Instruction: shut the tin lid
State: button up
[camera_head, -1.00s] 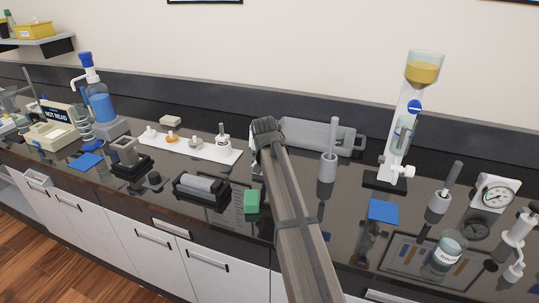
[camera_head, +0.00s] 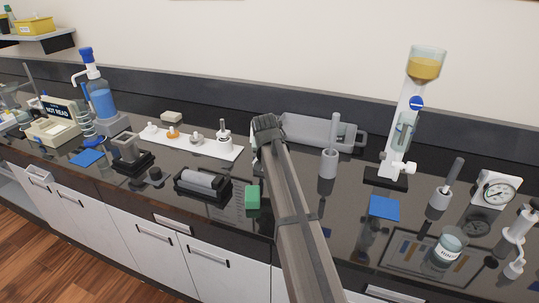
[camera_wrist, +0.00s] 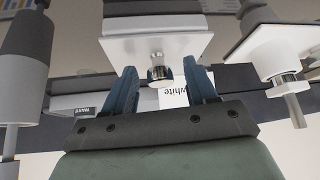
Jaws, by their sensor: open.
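A low cream box (camera_head: 50,131) stands at the far left of the bench in the head view. A dark panel marked "NOT READ" (camera_head: 58,107) stands upright at its back, like a raised lid; I cannot tell for sure that this is the tin. My gripper (camera_wrist: 161,68) shows in the wrist view with two blue fingers apart and nothing clasped. A small metal knob (camera_wrist: 160,72) under a white block (camera_wrist: 157,45) appears between or just beyond the fingers.
A blue bottle (camera_head: 102,100), a white rack (camera_head: 215,148) and a black-based block (camera_head: 203,184) stand between the cream box and my arm. A green block (camera_head: 253,197) lies beside the arm. A glass column (camera_head: 398,130) stands right.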

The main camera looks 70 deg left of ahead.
jog(key=v, duration=1.4)
jog(key=shift+a+f, duration=0.1)
